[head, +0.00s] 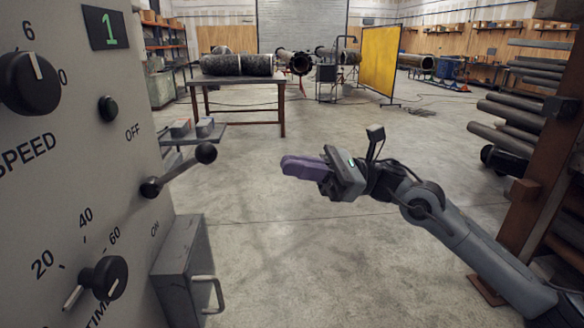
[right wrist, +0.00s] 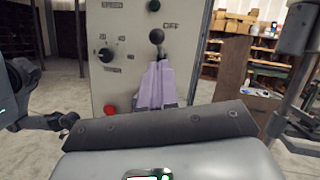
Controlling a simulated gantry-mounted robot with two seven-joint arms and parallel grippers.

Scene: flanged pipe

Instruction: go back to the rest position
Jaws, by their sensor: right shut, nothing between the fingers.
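My right gripper (head: 290,166) is in the middle of the head view, its purple fingers pointing left. The fingers are shut with nothing between them and are held in free air, apart from the panel. In the right wrist view, the shut purple fingers (right wrist: 157,82) point toward the grey control panel (right wrist: 125,75). A lever (head: 178,172) with a black ball knob sticks out of the panel, left of the fingers. The lever's ball (right wrist: 157,36) also shows just above the fingertips in the right wrist view. My left gripper does not show in the head view.
The control panel (head: 75,150) fills the left side, with a speed dial (head: 30,82) and a timer dial (head: 104,278). A metal box (head: 185,270) with a handle is below the lever. A pipe table (head: 240,84) stands behind. A pipe rack (head: 530,110) is at right. The middle floor is clear.

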